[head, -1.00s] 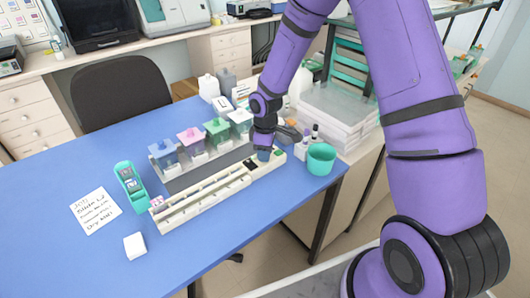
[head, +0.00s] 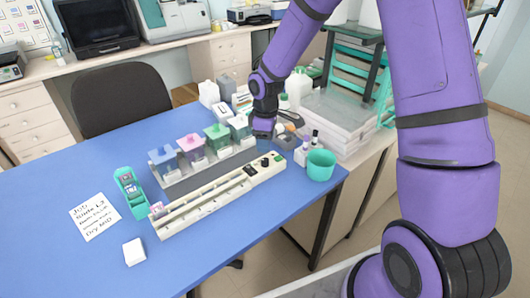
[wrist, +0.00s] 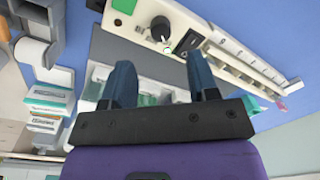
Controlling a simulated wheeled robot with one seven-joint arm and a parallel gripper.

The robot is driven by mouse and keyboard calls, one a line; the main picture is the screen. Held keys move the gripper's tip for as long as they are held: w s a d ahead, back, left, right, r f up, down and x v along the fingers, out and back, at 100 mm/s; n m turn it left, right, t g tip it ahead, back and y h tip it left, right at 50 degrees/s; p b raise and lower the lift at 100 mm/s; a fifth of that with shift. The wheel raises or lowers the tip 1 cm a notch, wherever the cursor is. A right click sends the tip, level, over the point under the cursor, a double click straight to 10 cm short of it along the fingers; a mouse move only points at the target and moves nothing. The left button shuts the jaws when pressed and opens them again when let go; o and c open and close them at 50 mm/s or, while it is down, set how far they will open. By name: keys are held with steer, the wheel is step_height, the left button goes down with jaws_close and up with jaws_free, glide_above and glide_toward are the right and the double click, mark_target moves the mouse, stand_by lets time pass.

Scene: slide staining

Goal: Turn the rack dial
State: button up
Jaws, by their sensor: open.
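The cream rack (head: 205,202) lies along the front of the blue desk, with its control end at the right. Its black round dial (head: 265,162) is there; in the wrist view the dial (wrist: 161,28) shows a pale pointer mark, between a green patch (wrist: 125,6) and a black rocker switch (wrist: 187,41). My gripper (wrist: 160,75) is open with nothing between its two blue fingers. The dial lies beyond the fingertips, roughly between them in the picture, and is not touched. In the head view my gripper (head: 264,126) is above and behind the dial end.
Lidded staining jars in blue (head: 163,157), pink (head: 191,146) and green (head: 217,134) stand on a grey tray behind the rack. A teal cup (head: 320,165) and small bottles (head: 307,148) stand to the right. A teal slide holder (head: 130,192) and note (head: 94,216) lie left.

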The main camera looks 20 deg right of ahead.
steer(key=shift+w+r, duration=0.1)
steer(key=shift+r, duration=1.85)
steer(key=s+d+r+m+t+h, duration=0.1)
steer(key=s+d+r+m, duration=0.15)
steer(key=s+r, duration=0.5)
steer(key=s+d+r+m+t, duration=0.2)
steer(key=s+r+m, duration=0.15)
steer(key=r, duration=0.75)
steer(key=s+d+r+m+t, duration=0.1)
steer(key=s+r+m, duration=0.1)
steer(key=s, duration=0.7)
steer(key=s+d+r+m+t, duration=0.1)
steer(key=s+r+m, duration=0.2)
steer(key=s, duration=0.7)
step_height(320, 180, up, 2)
steer(key=shift+r+m+t+y, duration=0.2)
steer(key=shift+m+t+y, duration=0.1)
